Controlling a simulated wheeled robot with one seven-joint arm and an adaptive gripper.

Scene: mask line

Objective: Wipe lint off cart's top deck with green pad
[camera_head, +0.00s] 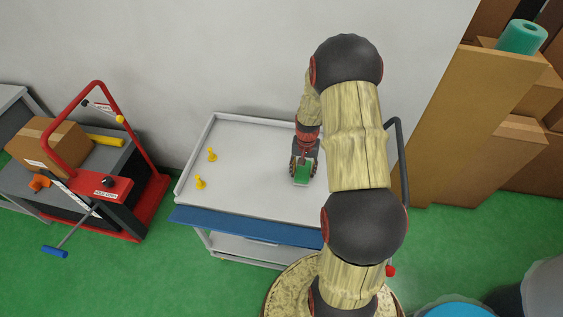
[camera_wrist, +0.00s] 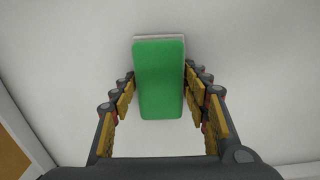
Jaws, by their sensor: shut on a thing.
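The cart's top deck (camera_head: 245,143) is a pale grey tray with a low rim and a blue front edge. The green pad (camera_head: 303,173) is on or just above the right part of the deck; contact cannot be told. My gripper (camera_head: 304,172) points down over the deck, shut on the pad. In the wrist view, the pad (camera_wrist: 160,85) is a green block with a whitish edge at its far end, between the fingers of my gripper (camera_wrist: 160,97). No lint can be made out on the pale deck; my arm hides the deck's right side.
Two yellow peg-like pieces (camera_head: 200,183) stand on the deck's left part. A red-framed machine (camera_head: 110,190) with a cardboard box (camera_head: 48,146) stands to the left. Tall cardboard (camera_head: 470,125) stands right of the cart. The wall (camera_head: 180,60) is close behind. The deck's middle is clear.

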